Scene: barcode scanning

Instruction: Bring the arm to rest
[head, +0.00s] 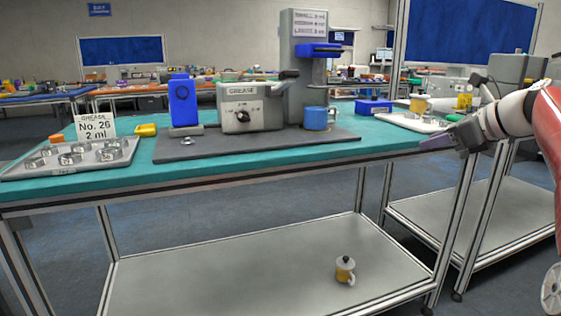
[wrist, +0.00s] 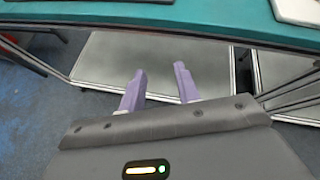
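My gripper (head: 440,142) is at the right of the head view, at the right end of the teal-topped workbench (head: 240,172). Its tips look close to the bench's front edge; whether they touch it I cannot tell. In the wrist view my gripper (wrist: 161,84) shows two purple fingers spread apart with nothing between them. Beyond the fingers lie the grey lower shelf (wrist: 110,62) and, above it in the picture, the teal bench edge (wrist: 170,14).
A grease machine (head: 245,106) stands on a dark mat with a blue cup (head: 316,118) at its right. A grey tray (head: 30,170) of metal parts is at the left. Open floor lies between the benches.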

